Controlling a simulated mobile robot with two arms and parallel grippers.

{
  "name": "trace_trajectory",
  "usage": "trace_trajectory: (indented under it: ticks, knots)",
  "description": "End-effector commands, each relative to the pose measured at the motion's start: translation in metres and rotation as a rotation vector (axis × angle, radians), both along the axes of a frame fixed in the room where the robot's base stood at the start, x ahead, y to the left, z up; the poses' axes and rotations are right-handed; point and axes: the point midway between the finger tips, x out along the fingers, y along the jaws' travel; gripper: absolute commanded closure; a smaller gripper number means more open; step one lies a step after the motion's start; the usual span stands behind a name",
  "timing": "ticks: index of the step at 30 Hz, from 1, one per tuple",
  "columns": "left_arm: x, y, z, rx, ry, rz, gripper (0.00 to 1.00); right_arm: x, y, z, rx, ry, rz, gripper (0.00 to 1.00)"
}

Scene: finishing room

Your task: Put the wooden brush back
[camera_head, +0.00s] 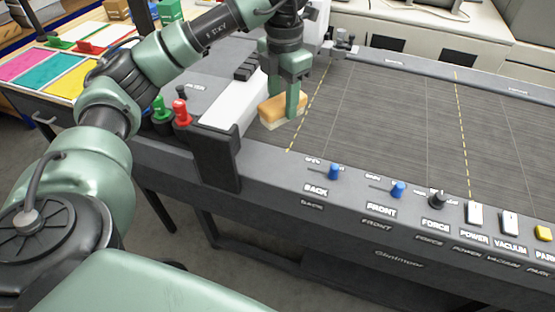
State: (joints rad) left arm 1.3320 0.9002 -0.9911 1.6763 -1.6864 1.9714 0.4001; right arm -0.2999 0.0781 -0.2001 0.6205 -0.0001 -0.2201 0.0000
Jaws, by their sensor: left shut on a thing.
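The wooden brush (279,112) is a tan block with a paler underside. My left gripper (289,98) is green, points down and is shut on the brush. The brush is over the left end of the dark flat bed of the machine (380,110), close to the dashed yellow line and beside a white strip. I cannot tell whether its underside touches the surface. My right gripper is not in view.
A front panel carries blue sliders (334,172), a black knob (437,199) and white switches (475,213). Red (181,113) and green (160,109) knobs stand left of a dark bracket (217,158). A table with coloured sheets (75,67) is at the upper left. The bed's middle is clear.

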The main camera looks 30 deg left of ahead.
Motion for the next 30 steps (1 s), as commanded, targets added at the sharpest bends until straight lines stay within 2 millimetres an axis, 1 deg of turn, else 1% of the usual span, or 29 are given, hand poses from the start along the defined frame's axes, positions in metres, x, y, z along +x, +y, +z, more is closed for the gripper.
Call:
trace_trajectory:
  ticks: [1,3,6,9,11,14,26,27,30]
  knots:
    - [0.004,0.005,0.007,-0.002,-0.002,0.121,0.96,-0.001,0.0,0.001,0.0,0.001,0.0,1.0]
    - [0.008,0.012,0.014,-0.001,-0.002,0.27,0.96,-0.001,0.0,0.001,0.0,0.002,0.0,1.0]
    - [0.011,0.018,0.02,-0.001,-0.002,0.425,0.96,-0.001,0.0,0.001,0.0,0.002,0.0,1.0]
    - [0.013,0.021,0.022,-0.001,0.0,0.513,0.96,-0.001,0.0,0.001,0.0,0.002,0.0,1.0]
    - [0.013,0.022,0.018,-0.001,0.002,0.537,0.96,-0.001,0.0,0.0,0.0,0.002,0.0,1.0]
    - [0.013,0.022,0.002,0.0,0.005,0.549,0.96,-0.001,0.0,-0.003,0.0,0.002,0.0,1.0]
    - [0.012,0.021,-0.097,-0.002,0.008,0.545,0.96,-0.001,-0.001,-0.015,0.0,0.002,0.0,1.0]
    - [0.012,0.022,-0.104,0.0,0.007,0.546,0.96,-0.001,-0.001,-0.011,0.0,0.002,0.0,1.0]
    - [0.012,0.022,-0.121,0.001,0.003,0.545,0.96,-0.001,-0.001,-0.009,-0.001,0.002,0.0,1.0]
